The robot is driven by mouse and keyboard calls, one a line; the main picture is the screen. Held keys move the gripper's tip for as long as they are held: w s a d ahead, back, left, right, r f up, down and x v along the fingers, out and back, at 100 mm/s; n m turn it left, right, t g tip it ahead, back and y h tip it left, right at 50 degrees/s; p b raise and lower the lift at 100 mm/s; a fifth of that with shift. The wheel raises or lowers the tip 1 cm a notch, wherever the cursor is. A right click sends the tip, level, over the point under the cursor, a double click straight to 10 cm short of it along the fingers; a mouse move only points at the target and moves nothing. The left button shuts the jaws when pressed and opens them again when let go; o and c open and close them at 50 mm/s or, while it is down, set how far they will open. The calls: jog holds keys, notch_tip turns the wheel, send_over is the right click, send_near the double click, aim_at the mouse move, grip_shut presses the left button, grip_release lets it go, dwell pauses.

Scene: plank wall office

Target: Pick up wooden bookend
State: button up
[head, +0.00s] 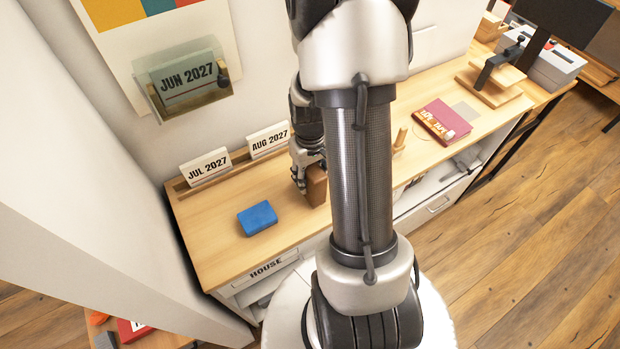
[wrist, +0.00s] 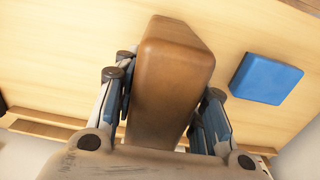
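The wooden bookend, a brown block with rounded edges, stands between my gripper's fingers in the wrist view (wrist: 168,85). In the head view it shows beside my arm (head: 317,186), at or just above the desk top; I cannot tell whether it still touches the desk. My gripper (head: 303,176) comes down over it from the wall side. In the wrist view, my gripper's fingers (wrist: 168,88) lie against both sides of the block and look shut on it. My arm hides part of the desk to the right of the block.
A blue box (head: 257,218) lies left of the bookend on the desk (head: 215,250). JUL (head: 205,167) and AUG (head: 268,141) cards stand in a wooden rail by the wall. A red box (head: 441,121) and a wooden stand (head: 495,80) are farther right. The desk's front left is clear.

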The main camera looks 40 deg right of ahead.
grip_shut()
jog(key=shift+r, duration=0.1)
dwell(0.5)
